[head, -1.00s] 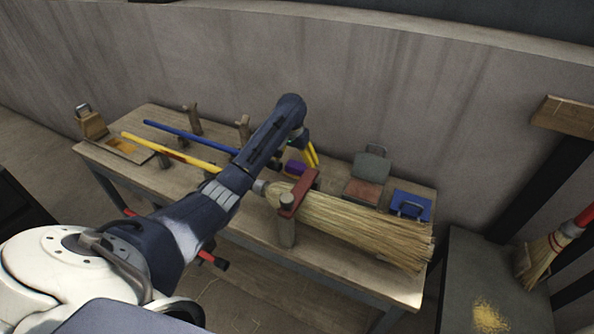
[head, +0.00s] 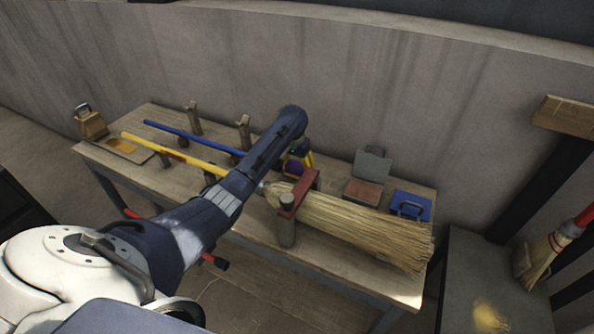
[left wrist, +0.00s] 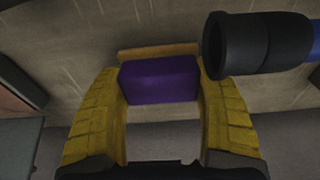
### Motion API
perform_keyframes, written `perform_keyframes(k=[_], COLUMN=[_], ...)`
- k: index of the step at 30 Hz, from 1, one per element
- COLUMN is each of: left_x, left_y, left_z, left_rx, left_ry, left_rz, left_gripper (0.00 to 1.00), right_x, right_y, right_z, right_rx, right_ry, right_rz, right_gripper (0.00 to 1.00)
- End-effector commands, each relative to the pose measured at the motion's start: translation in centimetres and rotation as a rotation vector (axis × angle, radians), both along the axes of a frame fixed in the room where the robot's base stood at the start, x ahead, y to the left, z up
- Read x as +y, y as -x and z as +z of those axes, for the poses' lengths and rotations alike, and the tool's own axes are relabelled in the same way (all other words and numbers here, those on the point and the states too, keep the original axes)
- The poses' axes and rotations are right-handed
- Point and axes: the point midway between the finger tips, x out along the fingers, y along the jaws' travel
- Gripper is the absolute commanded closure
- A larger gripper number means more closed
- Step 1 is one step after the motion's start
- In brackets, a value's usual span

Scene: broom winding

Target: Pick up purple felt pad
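The purple felt pad (left wrist: 160,80) is a small block with a tan backing strip (left wrist: 158,51) along its far edge. In the head view, the pad (head: 294,168) sits on the bench behind the broom head, partly hidden by my gripper. My left gripper (head: 299,158) reaches down over it with yellow fingers. In the left wrist view, the fingers of my left gripper (left wrist: 160,78) stand apart, one on each side of the pad. I cannot tell whether they touch it. My right gripper is not in view.
A grey-and-red pad (head: 368,178) and blue box (head: 411,205) stand right.

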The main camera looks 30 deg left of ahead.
Motion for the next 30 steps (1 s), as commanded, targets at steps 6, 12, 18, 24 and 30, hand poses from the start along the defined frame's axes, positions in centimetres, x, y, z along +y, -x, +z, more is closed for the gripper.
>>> perform_keyframes(k=[6,12,18,24,30], left_x=[0.0,0.0,0.0,0.1,0.1], left_y=[0.0,0.0,-0.1,-0.1,-0.1], left_z=[0.1,0.1,1.0,3.4,7.2], left_rx=[-0.001,-0.001,-0.002,-0.003,-0.004], left_ry=[0.000,0.000,0.001,-0.001,-0.002], left_rz=[0.000,0.000,0.001,-0.001,-0.001], left_gripper=[0.66,0.66,0.66,0.66,0.66], right_x=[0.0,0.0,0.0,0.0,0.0], right_y=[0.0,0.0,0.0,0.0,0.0], right_z=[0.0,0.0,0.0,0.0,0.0], right_rx=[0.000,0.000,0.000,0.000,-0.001], right_ry=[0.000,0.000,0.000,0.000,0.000], right_rz=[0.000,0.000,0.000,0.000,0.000], right_gripper=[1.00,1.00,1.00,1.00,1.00])
